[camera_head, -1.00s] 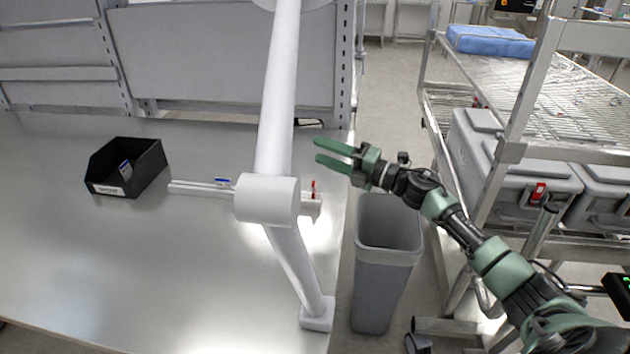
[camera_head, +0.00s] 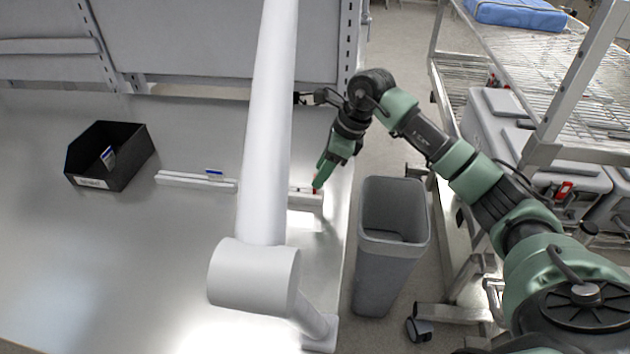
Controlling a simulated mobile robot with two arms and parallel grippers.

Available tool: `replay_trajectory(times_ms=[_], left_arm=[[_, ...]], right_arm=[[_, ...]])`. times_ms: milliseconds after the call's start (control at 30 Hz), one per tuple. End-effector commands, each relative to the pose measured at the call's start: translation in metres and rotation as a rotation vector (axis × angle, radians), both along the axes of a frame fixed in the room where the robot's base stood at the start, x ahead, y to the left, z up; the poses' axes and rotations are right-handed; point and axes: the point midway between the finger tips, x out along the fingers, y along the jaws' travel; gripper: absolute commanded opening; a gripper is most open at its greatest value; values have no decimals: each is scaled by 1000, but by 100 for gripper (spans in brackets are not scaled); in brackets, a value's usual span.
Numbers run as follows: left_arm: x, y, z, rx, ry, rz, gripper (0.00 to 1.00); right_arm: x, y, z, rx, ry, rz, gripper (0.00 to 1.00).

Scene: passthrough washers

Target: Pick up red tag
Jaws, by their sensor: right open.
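The red tag (camera_head: 315,184) stands near the right end of a pale rail (camera_head: 305,197) on the metal bench, close to the bench's right edge. Only a small part of it shows; my right gripper's fingers partly cover it. My right gripper (camera_head: 321,178) points down over the tag, its fingertips at or right beside it. It is open, but its two fingers overlap in this view, and I cannot tell whether they touch the tag. A blue tag (camera_head: 214,173) stands on the rail further left. My left gripper is not in view.
A white jointed arm (camera_head: 265,130) crosses in front of the rail, hiding its middle. A black bin (camera_head: 124,167) holding a blue-and-white tag is on the bench at left. A grey waste bin (camera_head: 385,255) stands beside the bench. A wire rack with grey cases is at right.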

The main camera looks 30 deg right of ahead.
Motion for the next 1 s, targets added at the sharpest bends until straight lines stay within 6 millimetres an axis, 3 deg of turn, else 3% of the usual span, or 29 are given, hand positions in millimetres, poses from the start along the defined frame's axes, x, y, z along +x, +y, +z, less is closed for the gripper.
replay_trajectory(times_ms=[100, 233, 500, 533, 700, 1000], left_arm=[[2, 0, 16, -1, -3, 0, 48], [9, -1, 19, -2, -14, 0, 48], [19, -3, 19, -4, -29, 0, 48], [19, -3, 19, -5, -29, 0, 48], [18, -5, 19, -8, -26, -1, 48], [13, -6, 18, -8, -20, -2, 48]], right_arm=[[6, 9, -14, 4, 6, 1, 45], [10, 13, -29, 3, 4, -1, 45], [11, 13, -35, 2, 0, -1, 45], [11, 13, -35, 2, 0, -1, 43], [11, 13, -34, 2, 1, -1, 0], [11, 13, -34, 3, 0, -1, 0]])
